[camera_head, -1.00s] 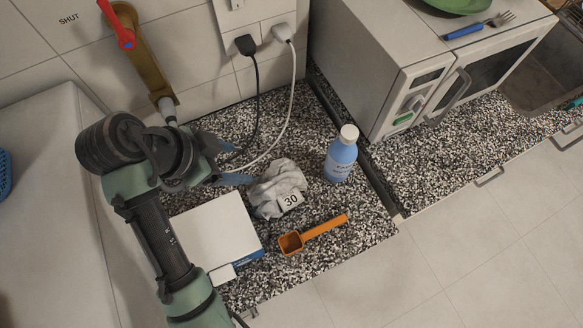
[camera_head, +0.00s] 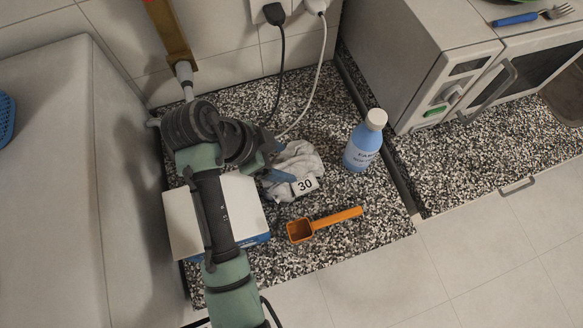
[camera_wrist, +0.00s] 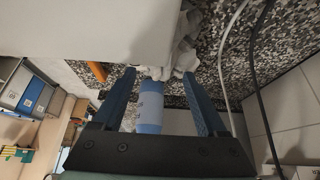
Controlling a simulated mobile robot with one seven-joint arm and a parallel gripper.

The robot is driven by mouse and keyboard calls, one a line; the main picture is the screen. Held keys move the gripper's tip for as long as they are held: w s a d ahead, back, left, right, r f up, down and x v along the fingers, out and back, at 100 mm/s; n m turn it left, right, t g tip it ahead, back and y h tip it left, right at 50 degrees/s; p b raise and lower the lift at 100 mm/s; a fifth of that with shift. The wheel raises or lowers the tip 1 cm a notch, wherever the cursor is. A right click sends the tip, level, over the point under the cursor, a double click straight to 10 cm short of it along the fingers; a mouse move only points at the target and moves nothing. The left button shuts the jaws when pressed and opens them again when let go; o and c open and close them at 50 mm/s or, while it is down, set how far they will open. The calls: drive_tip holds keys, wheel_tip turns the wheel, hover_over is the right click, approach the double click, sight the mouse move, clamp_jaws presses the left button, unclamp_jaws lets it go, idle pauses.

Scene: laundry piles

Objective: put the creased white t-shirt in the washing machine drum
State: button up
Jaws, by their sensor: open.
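The creased white t-shirt (camera_head: 299,160) lies crumpled on the speckled worktop, with a tag reading 30 at its front. My gripper (camera_head: 272,178) is at its left side, low over the worktop. In the wrist view my gripper (camera_wrist: 158,76) has its two blue fingers apart, with part of the white t-shirt (camera_wrist: 184,58) at and beyond the tips. Whether the fingers touch the cloth I cannot tell. The washing machine drum is not in view.
A white box (camera_head: 183,226) lies under my arm. An orange scoop (camera_head: 325,223) is in front of the shirt, and a blue bottle (camera_head: 364,142) stands to its right. Cables (camera_head: 281,75) hang behind. A microwave-like appliance (camera_head: 440,60) stands at the right.

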sight(291, 165)
drive_tip(key=x, duration=0.3)
drive_tip(key=shift+w+f, duration=0.1)
drive_tip(key=shift+f, duration=0.05)
drive_tip(key=shift+c, duration=0.3)
clamp_jaws()
idle(1.0)
